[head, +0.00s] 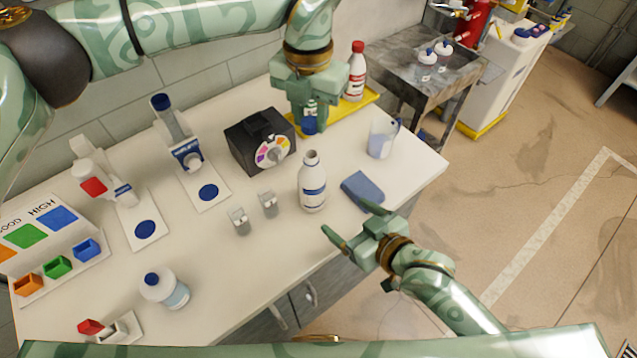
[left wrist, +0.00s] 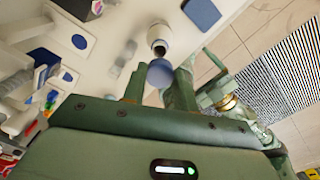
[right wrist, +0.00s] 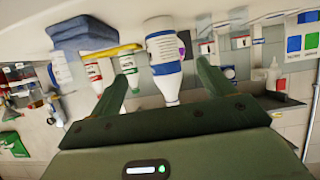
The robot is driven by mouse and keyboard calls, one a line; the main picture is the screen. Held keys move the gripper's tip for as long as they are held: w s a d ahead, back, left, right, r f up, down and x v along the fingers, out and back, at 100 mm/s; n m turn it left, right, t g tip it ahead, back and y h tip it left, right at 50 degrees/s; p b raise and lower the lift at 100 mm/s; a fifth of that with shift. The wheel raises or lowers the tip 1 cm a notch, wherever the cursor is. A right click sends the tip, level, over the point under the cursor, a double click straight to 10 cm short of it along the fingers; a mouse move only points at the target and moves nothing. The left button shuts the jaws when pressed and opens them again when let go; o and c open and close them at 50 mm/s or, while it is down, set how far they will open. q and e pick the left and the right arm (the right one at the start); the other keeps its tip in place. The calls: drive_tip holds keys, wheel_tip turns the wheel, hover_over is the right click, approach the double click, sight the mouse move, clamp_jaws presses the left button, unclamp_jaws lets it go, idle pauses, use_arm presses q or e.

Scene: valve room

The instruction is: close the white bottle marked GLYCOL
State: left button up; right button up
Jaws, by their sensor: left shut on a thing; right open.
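An uncapped white bottle (head: 312,190) with a blue band stands upright on the bench; its lettering is unreadable. Its open neck shows in the left wrist view (left wrist: 160,38), and the bottle appears beyond the right fingers in the right wrist view (right wrist: 165,52). My left gripper (head: 309,118) is shut on a blue cap (head: 309,127), above the bench and behind the bottle in the head view. The cap (left wrist: 160,73) shows between the left fingers, apart from the neck. My right gripper (head: 346,220) is open and empty, right of and in front of the bottle.
A blue sponge-like block (head: 362,192) lies right of the bottle. A jug (head: 382,138) and a black box with a coloured dial (head: 262,142) stand behind. Two small grey blocks (head: 255,213) are to its left. A red-capped bottle (head: 356,75) stands on a yellow tray.

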sight(320, 198)
drive_tip(key=shift+a, duration=0.15)
drive_tip(key=x, duration=1.2)
drive_tip(key=shift+a, duration=0.1)
drive_tip(key=c, duration=1.5)
use_arm(q)
drive_tip(key=shift+f, duration=2.5)
drive_tip(key=shift+f, duration=0.85)
drive_tip(key=shift+f, duration=0.55)
